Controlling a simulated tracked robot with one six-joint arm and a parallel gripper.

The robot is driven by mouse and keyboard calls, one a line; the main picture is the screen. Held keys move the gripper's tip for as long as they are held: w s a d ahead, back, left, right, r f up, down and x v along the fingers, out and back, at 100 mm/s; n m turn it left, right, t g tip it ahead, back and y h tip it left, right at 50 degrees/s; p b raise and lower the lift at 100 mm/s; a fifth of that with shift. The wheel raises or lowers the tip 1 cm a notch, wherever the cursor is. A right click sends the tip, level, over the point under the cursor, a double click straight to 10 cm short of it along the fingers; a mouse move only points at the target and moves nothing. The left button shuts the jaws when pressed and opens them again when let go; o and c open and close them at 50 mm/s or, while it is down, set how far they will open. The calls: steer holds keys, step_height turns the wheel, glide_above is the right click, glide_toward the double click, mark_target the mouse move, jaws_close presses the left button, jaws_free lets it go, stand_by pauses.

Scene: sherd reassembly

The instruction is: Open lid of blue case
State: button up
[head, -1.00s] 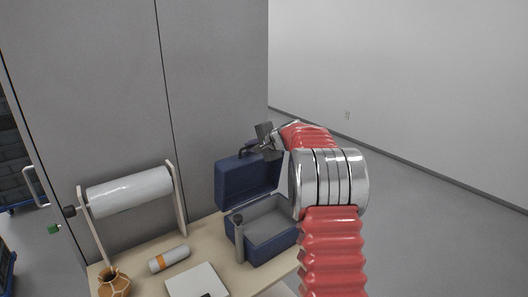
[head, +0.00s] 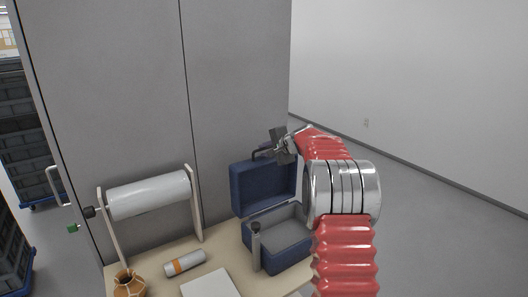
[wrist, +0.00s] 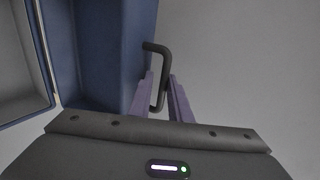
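The blue case (head: 286,260) stands on the table with its grey inside showing. Its blue lid (head: 262,188) is raised, standing roughly upright at the back; part of the lid also shows in the wrist view (wrist: 100,50). A dark handle (head: 262,153) sticks out from the lid's upper edge. My gripper (head: 280,146) is at this handle, above the lid. In the wrist view, the handle (wrist: 154,46) passes between my two narrow fingers (wrist: 161,82), which close in on its bar. Contact on both sides is hard to see. My arm hides the case's right side.
A white roll (head: 150,194) on a stand is at the table's left. A grey cabinet (head: 235,80) is behind.

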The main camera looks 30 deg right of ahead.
steer(key=shift+s, duration=0.1)
steer(key=shift+s+d+r, duration=0.1)
steer(key=shift+s+r, duration=0.3)
steer(key=shift+s, duration=0.1)
steer(key=v, duration=1.2)
steer(key=shift+s, duration=0.15)
steer(key=shift+c, duration=0.5)
